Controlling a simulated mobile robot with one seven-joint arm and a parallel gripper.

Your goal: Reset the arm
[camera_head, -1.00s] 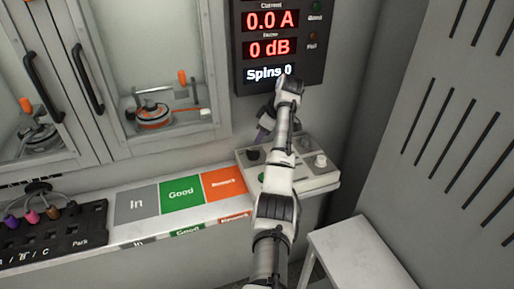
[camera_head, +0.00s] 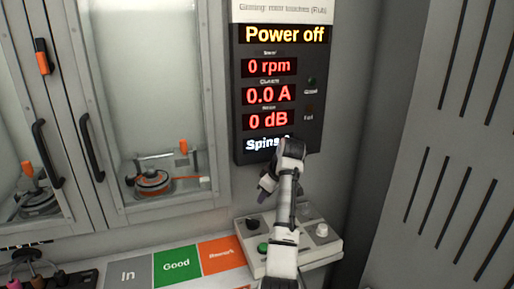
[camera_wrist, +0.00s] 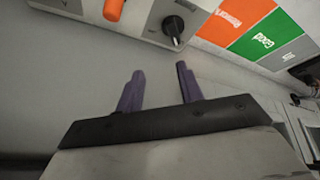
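My arm reaches up from the bottom of the head view, over the control box (camera_head: 328,249). My gripper (camera_head: 266,186) is at its upper end, in front of the wall below the display, small and partly hidden by the wrist. In the wrist view my gripper (camera_wrist: 160,82) shows two purple fingers spread apart with nothing between them. The control box has a black knob (camera_wrist: 173,26) and an orange part (camera_wrist: 114,9) near the top of the wrist view. In the head view a green button (camera_head: 263,247) and a white knob (camera_head: 322,230) also show on it.
The display (camera_head: 279,93) reads "Power off", 0 rpm, 0.0 A and 0 dB. Grey, green "Good" (camera_head: 176,265) and orange (camera_head: 222,255) pads lie left of the box. Glass-doored cabinets (camera_head: 150,90) stand at left. A slotted grey panel (camera_head: 450,150) stands at right.

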